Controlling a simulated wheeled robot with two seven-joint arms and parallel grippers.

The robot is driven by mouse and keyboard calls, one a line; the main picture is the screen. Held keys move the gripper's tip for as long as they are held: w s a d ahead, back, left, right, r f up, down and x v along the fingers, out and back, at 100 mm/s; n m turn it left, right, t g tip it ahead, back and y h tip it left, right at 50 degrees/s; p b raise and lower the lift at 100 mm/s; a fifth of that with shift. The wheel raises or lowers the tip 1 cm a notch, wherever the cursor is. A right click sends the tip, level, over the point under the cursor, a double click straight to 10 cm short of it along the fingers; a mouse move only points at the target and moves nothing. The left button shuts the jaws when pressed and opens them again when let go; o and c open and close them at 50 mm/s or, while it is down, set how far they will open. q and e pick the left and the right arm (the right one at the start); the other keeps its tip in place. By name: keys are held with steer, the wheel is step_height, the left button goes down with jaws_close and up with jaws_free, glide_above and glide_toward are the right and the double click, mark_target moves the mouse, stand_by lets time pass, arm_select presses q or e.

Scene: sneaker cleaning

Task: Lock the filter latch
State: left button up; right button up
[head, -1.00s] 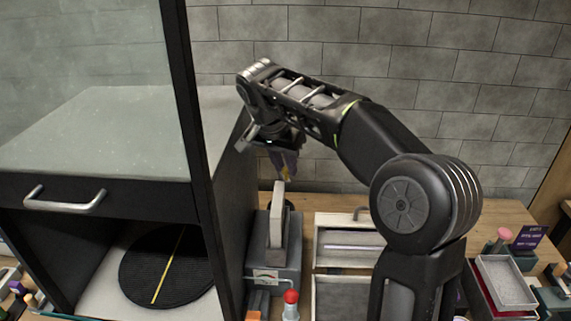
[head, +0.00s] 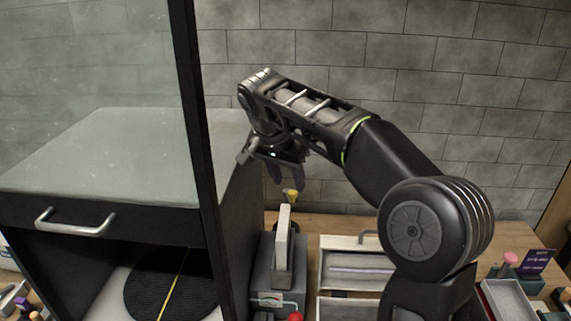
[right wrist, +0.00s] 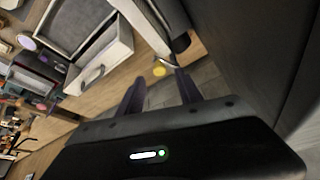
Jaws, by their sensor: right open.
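A small yellow piece (head: 291,195), which may be the filter latch, stands behind an upright light-coloured arm (head: 283,240) on a grey device (head: 278,290). It shows as a yellow spot in the right wrist view (right wrist: 160,70). My right gripper (head: 288,182) hangs just above the yellow piece, fingers pointing down, open and empty. In the right wrist view its two dark purple fingers (right wrist: 160,88) are spread, with the yellow piece beyond the tips, roughly between them. I cannot tell whether the latch is locked. My left gripper is not in view.
A tall black cabinet with a glass front (head: 222,180) stands close left of the gripper. A two-part light tray (head: 352,243) lies to the right. A red knob (head: 296,317) is at the front. A brick wall (head: 450,110) closes off the back.

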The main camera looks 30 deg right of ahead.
steer(key=v, duration=0.4)
steer(key=shift+p, duration=0.35)
steer(key=shift+f, duration=0.15)
